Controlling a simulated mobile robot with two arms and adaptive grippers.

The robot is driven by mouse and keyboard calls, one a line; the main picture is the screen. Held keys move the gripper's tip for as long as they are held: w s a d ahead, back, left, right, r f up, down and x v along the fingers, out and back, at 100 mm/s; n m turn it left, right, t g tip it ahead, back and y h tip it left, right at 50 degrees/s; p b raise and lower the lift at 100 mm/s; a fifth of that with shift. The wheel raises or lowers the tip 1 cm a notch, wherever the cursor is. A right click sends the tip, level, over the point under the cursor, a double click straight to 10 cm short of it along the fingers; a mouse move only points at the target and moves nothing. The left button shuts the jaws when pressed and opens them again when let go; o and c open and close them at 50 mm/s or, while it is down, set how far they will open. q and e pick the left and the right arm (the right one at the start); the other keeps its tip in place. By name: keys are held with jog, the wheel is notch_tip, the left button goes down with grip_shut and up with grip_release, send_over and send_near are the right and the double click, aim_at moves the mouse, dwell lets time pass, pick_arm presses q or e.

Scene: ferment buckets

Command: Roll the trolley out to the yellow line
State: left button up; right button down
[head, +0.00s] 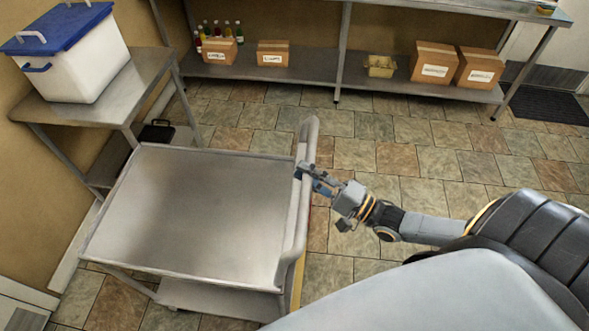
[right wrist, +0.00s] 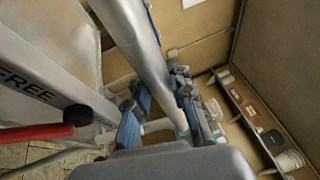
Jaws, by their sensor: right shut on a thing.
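The trolley (head: 195,210) is a grey metal cart with a bare flat top and a lower shelf, at the left of the head view. Its pale upright handle (head: 302,215) runs along its right side. My right gripper (head: 309,177) is shut on this handle; the right wrist view shows its fingers on both sides of the bar (right wrist: 143,50). A yellow strip (head: 298,283) shows beside the trolley's near right corner; I cannot tell if it is the floor line. My left gripper is out of view.
A steel table (head: 95,112) with a blue-lidded white tub (head: 78,55) stands close behind the trolley at left. A long shelf (head: 300,77) with boxes and bottles lines the back wall. A red lever (right wrist: 35,134) shows beside the word FREE. Tiled floor is clear beyond the handle.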

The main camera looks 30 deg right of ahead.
jog(key=shift+s+d+f, duration=0.1)
jog(key=shift+s+d, duration=0.3)
jog(key=shift+d, duration=0.05)
jog(key=c, duration=1.1)
grip_release()
jog(key=shift+c, duration=0.2)
jog(key=v, duration=1.2)
jog(key=shift+w+f, duration=0.1)
jog(key=shift+w, duration=0.05)
